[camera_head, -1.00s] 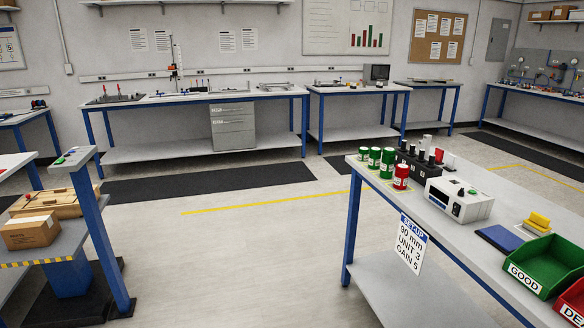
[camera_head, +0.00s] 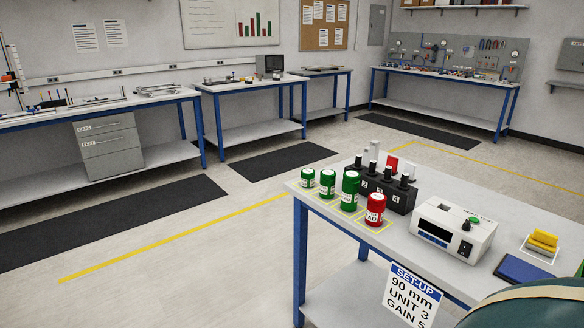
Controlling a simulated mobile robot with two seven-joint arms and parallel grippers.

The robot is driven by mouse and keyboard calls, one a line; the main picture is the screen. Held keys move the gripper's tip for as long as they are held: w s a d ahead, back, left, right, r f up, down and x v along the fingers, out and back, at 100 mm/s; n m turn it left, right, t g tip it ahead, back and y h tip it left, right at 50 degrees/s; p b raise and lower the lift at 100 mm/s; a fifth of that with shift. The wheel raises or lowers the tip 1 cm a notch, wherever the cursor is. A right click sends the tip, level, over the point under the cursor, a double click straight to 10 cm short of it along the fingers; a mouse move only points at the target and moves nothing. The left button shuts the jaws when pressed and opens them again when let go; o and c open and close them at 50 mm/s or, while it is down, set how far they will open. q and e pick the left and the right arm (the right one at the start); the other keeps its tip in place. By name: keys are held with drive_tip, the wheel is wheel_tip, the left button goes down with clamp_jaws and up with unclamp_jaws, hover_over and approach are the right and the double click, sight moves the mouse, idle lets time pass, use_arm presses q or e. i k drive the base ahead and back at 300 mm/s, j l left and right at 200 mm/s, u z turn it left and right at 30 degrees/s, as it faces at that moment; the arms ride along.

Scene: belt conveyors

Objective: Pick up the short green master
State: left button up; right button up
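Three green cylindrical masters with white labels stand upright in a row near the left end of the grey bench (camera_head: 420,268). The leftmost green master (camera_head: 307,178) looks the shortest. The middle green master (camera_head: 327,184) is a little taller, and the right green master (camera_head: 350,190) is the tallest. A red master (camera_head: 375,209) stands at the right end of the row. They stand on yellow-outlined spots. Neither of my grippers is in view, so their state does not show.
Behind the masters is a black numbered rack (camera_head: 386,192) with black-topped pieces. To the right are a white instrument box (camera_head: 452,231), a blue pad (camera_head: 522,269) and a yellow block (camera_head: 543,240). A set-up sign (camera_head: 411,297) hangs at the bench front. The floor to the left is clear.

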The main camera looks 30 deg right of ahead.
sight(308, 175)
drive_tip(key=i+z, duration=0.4)
drive_tip(key=i+j+z, duration=0.2)
drive_tip(key=z, duration=0.25)
drive_tip(key=i+j+z, duration=0.55)
drive_tip(key=z, duration=0.25)
drive_tip(key=i+j+z, duration=0.1)
drive_tip(key=z, duration=0.35)
drive_tip(key=j+z, duration=0.4)
